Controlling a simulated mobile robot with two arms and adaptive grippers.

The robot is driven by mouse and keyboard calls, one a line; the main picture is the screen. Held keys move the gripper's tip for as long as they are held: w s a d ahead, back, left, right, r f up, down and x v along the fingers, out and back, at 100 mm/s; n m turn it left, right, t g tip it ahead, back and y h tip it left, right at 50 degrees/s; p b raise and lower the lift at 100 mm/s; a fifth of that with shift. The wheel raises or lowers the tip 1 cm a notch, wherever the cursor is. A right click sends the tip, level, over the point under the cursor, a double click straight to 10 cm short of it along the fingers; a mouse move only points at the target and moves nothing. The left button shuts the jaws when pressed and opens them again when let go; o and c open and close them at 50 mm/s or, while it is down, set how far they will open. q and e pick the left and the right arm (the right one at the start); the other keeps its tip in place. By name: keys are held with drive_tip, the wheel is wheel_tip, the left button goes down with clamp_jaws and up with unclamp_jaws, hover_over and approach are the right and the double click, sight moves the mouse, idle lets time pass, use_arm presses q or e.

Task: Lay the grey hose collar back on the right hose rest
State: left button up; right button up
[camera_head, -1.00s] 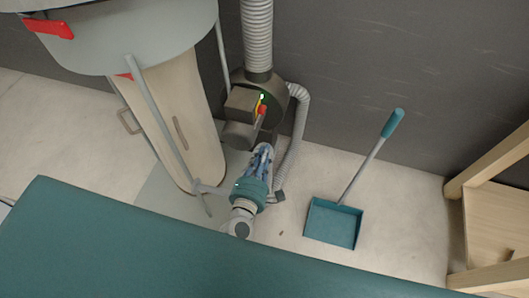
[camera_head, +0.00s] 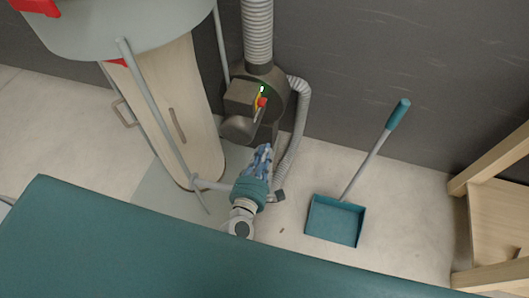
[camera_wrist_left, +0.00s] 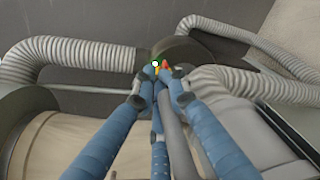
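A grey ribbed hose (camera_head: 297,130) curves down from the right of the dark blower (camera_head: 262,90) in the head view. A small dark grey piece (camera_head: 278,196) shows at its lower end; I cannot tell if it is the collar. No hose rest can be made out clearly. My left gripper (camera_head: 264,152), with blue fingers, points up towards the blower, just left of the hose. In the left wrist view its fingers (camera_wrist_left: 157,85) converge close together. A plain grey tube (camera_wrist_left: 175,125) passes between or behind them; contact and grip cannot be told. My right gripper is out of view.
A collector with a pale bag (camera_head: 178,110) and grey legs stands left of my left gripper. A teal dustpan (camera_head: 334,220) lies on the floor to the right. A teal surface (camera_head: 150,245) fills the foreground. A wooden frame (camera_head: 490,230) stands at far right.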

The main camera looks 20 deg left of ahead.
use_arm(q)
drive_tip(key=o, duration=0.4)
drive_tip(key=shift+o, duration=0.2)
drive_tip(key=shift+s, duration=0.1)
drive_tip(key=s+r, duration=0.2)
drive_tip(key=s, duration=0.9)
drive_tip(key=shift+s, duration=0.35)
drive_tip(key=shift+f, duration=0.1)
